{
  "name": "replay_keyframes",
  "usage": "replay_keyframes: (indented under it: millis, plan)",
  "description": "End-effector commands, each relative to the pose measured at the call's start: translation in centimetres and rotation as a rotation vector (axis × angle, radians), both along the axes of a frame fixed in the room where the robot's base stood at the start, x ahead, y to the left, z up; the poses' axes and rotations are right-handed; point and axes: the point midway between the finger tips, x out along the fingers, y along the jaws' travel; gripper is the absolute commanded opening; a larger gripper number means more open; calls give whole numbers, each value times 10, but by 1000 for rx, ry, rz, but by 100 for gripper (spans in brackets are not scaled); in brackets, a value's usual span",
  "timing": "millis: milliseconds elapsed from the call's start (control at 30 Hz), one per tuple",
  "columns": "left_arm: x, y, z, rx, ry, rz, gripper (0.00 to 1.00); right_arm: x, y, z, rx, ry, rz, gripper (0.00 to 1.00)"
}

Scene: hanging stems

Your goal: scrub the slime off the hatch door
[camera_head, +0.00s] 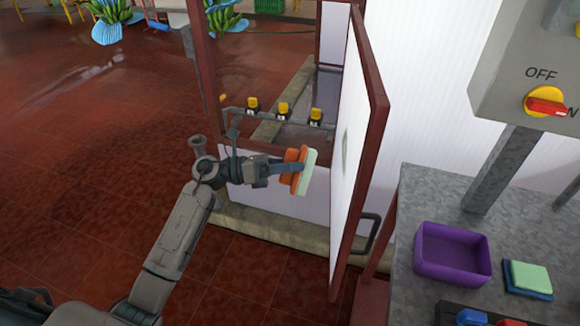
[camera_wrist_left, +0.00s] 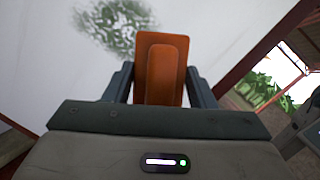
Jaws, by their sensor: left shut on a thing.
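The hatch door (camera_head: 362,130) is a white panel in a dark red frame, standing open in the middle of the head view. A greenish-grey speckled slime patch (camera_wrist_left: 117,24) shows on its white face in the left wrist view; in the head view it is a faint grey mark seen edge-on. My left gripper (camera_head: 283,168) is shut on an orange-backed scrubber (camera_head: 302,171) with a pale pad facing the door. The scrubber's orange back (camera_wrist_left: 161,68) fills the space between the fingers in the left wrist view. The pad appears apart from the door. My right gripper is not in view.
A grey metal table (camera_head: 418,197) at right holds a purple bin (camera_head: 452,253) and a green-topped sponge (camera_head: 529,278). A control box with a red and yellow switch (camera_head: 546,104) hangs above. Yellow-handled valves (camera_head: 284,109) line a pipe behind the hatch. Red tiled floor is open at left.

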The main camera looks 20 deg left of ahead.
Motion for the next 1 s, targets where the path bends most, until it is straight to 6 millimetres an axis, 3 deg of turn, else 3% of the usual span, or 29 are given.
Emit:
replay_keyframes:
  millis: [33, 233, 1000]
  plan:
    - [-2, -2, 0, -72, -10, 18, 32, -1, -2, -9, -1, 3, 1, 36]
    - [-2, 0, 17, -213, -44, 54, 32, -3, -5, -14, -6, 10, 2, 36]
    - [11, -56, 20, -224, -48, 56, 32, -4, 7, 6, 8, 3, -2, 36]
